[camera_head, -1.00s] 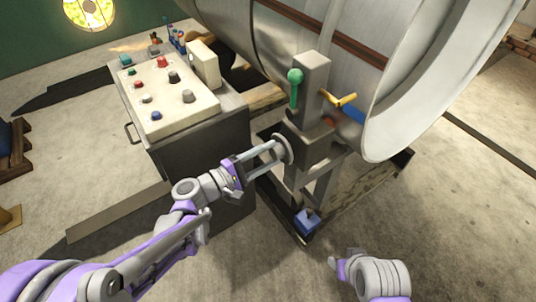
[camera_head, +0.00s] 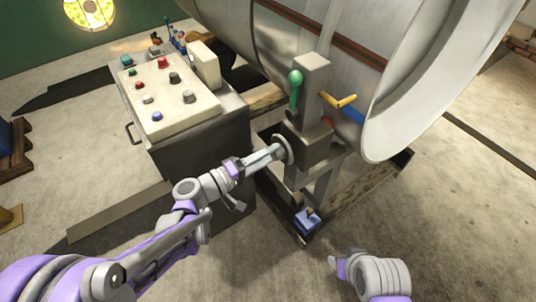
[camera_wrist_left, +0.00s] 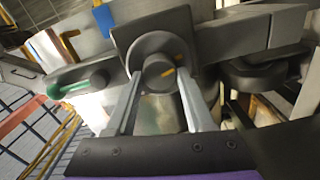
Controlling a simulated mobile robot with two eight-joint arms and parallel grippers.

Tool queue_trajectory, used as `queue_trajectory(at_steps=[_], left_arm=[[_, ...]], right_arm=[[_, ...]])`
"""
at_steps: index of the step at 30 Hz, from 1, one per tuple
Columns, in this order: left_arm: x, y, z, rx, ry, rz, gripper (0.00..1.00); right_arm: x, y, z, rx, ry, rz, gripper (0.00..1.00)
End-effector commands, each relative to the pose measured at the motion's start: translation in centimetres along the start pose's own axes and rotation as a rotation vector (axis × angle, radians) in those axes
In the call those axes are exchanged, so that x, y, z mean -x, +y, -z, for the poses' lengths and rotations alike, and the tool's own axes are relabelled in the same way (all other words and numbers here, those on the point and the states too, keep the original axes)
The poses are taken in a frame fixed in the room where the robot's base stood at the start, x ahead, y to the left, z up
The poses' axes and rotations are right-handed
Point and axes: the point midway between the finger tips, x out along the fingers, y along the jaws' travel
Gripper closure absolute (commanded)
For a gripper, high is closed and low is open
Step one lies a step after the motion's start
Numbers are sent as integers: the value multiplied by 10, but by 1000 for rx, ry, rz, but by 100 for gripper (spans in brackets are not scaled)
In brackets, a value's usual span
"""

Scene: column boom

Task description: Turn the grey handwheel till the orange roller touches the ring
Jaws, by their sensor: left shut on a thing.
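The grey handwheel (camera_head: 284,150) is a round disc on the near left side of the column beneath the green-knobbed lever. In the left wrist view the handwheel (camera_wrist_left: 147,45) shows a central hub with a small orange mark. My left gripper (camera_head: 277,151) is shut on the handwheel, with one finger on each side of the hub in the left wrist view (camera_wrist_left: 159,76). A small orange-red part (camera_head: 329,122), perhaps the roller, is mostly hidden behind the column. The large pale ring (camera_head: 405,90) is at the drum's right end. I cannot tell whether they touch. My right gripper (camera_head: 335,263) is low in view, its jaws unclear.
A control box (camera_head: 172,98) with coloured buttons stands left of the column. The green-knobbed lever (camera_head: 295,88), a yellow handle (camera_head: 340,102) and a blue bar (camera_head: 349,114) are near the column top. A blue block (camera_head: 307,219) sits on the frame below. The floor at right is open.

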Motion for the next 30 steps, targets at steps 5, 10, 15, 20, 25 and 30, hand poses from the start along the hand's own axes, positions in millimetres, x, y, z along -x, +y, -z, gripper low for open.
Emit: queue_trajectory(at_steps=[5,10,15,20,25,30], left_arm=[[0,0,0,-6,0,1,100],[0,0,0,-5,0,1,100],[0,0,0,-5,0,1,27],[0,0,0,-4,0,1,16],[0,0,0,-4,0,0,16],[14,0,1,-5,3,2,16]], right_arm=[[0,0,0,0,0,0,50],[0,0,0,0,0,0,50],[0,0,0,0,0,0,50],[0,0,0,0,0,0,50],[0,0,0,0,0,0,50],[0,0,0,0,0,0,50]])
